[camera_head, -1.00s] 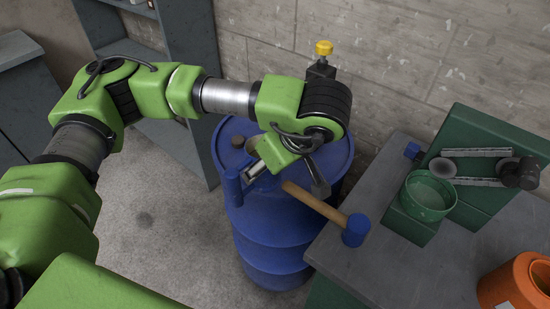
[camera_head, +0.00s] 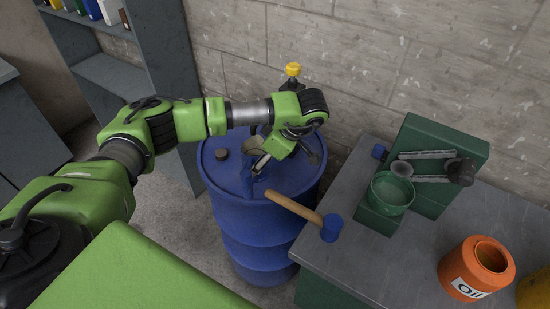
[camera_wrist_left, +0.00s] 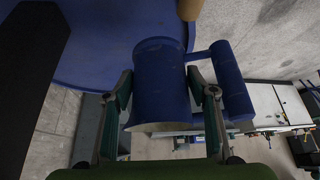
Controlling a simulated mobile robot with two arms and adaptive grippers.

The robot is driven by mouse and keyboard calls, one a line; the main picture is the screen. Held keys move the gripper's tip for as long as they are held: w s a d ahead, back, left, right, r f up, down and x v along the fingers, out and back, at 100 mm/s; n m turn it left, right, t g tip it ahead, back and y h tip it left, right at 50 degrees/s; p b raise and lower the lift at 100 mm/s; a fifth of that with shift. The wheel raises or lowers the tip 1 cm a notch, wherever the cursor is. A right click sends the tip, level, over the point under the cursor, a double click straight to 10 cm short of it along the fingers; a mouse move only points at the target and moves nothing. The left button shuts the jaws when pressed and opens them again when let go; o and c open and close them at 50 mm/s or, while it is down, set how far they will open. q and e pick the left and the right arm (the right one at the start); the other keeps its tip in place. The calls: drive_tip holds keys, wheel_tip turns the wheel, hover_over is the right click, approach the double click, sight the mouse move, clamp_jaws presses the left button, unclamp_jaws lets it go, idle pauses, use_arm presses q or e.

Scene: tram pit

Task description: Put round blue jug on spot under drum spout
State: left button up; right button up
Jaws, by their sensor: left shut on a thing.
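My left gripper (camera_head: 262,163) is above the top of the big blue drum (camera_head: 262,235). It is shut on the round blue jug (camera_wrist_left: 160,85), whose body sits between the two fingers in the left wrist view. The jug's thick blue handle (camera_wrist_left: 231,80) sticks out to the right there. In the head view, the arm hides most of the jug. A yellow knob (camera_head: 292,69) on a black fitting shows just behind the gripper; I cannot tell how it joins the drum. The spot under the spout is not identifiable. My right gripper is not in view.
A grey workbench (camera_head: 345,255) stands right of the drum. A mallet (camera_head: 330,228) lies at its edge, handle toward the drum. A green machine with a bowl (camera_head: 392,192) and an orange oil can (camera_head: 478,268) are on the bench. Shelves (camera_head: 112,72) stand behind left.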

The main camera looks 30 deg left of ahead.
use_arm(q)
drive_tip(key=shift+w+f+b, duration=0.1)
drive_tip(key=shift+f+b, duration=0.4)
drive_tip(key=shift+f, duration=0.65)
wheel_tip(320, 180, down, 3)
drive_tip(key=shift+r+b, duration=0.1)
drive_tip(key=shift+b, duration=0.95)
drive_tip(key=shift+f+b, duration=0.5)
drive_tip(key=shift+f, duration=0.35)
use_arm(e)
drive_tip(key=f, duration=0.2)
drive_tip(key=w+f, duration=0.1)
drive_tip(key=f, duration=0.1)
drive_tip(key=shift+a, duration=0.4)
use_arm(q)
drive_tip(key=shift+f, duration=0.1)
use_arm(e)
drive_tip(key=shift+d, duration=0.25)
use_arm(q)
drive_tip(key=shift+f+b, duration=0.45)
drive_tip(key=shift+f, duration=0.05)
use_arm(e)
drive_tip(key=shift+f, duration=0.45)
use_arm(q)
drive_tip(key=o, duration=1.6)
